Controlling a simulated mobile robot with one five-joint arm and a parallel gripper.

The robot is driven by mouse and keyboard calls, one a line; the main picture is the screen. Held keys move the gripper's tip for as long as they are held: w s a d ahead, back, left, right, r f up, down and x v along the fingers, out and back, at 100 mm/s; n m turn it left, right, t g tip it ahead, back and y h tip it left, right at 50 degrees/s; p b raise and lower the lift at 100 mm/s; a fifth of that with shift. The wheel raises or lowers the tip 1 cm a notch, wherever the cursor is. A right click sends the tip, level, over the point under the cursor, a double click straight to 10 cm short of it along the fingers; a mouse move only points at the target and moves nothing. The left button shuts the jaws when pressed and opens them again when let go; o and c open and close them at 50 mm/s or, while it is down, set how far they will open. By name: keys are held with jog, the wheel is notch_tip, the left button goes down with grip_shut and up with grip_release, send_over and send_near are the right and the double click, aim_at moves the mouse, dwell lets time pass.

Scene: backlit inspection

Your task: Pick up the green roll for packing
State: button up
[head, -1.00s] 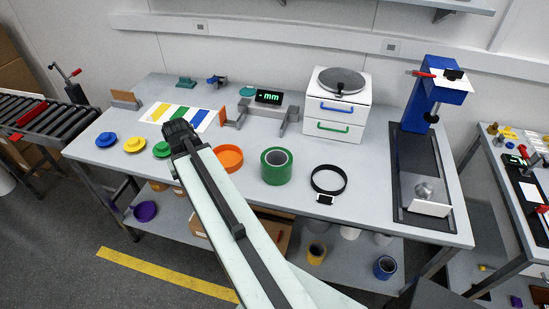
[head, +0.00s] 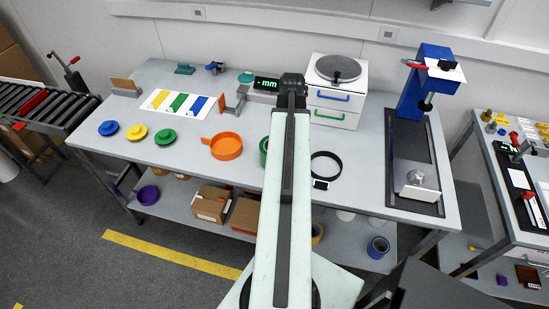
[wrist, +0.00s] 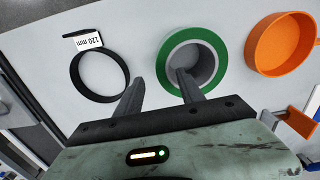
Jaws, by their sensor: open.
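The green roll (wrist: 190,34) stands on the table with its grey core facing up in the wrist view. In the head view the green roll (head: 263,150) is mostly hidden behind my arm; only its left edge shows. My gripper (wrist: 158,80) is open and empty. In the wrist view its right finger overlaps the roll's core opening and its left finger lies between the roll and a black ring. I cannot tell its height above the roll. In the head view my gripper is hidden beyond the dark wrist.
The black ring (wrist: 74,75) with a "120 mm" tag lies left of the roll in the wrist view, and an orange dish (wrist: 283,45) lies right. A white drawer unit (head: 338,90) stands behind. A blue-posted stand (head: 424,80) is at the right.

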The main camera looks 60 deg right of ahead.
notch_tip(320, 180, down, 5)
jog(key=b, duration=0.5)
jog(key=shift+w+f, duration=0.15)
grip_shut()
jog(key=shift+r, duration=0.2)
dwell(0.8)
